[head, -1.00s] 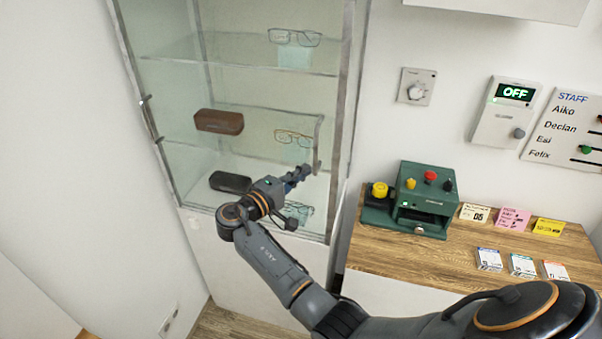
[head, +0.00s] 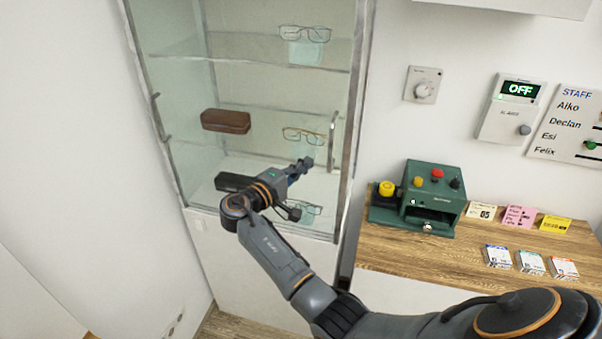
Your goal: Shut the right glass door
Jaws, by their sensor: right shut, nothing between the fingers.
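A tall display cabinet has glass at the front. The right glass door (head: 347,165) has an upright metal handle (head: 333,142) near the cabinet's right side. I cannot tell for sure how far this door stands from its frame. My right gripper (head: 304,163) is shut and empty. It is in front of the lower shelves, a little left of the handle's lower end, with a small gap in the picture. I cannot tell whether it touches the glass. A second handle (head: 161,117) is on the cabinet's left side. My left gripper is not in view.
Inside the cabinet are a brown case (head: 226,121), a dark case (head: 233,182) partly behind my gripper, and several glasses. Right of the cabinet, a wooden counter (head: 400,258) bears a green machine (head: 432,205) and cards. White wall fills the left.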

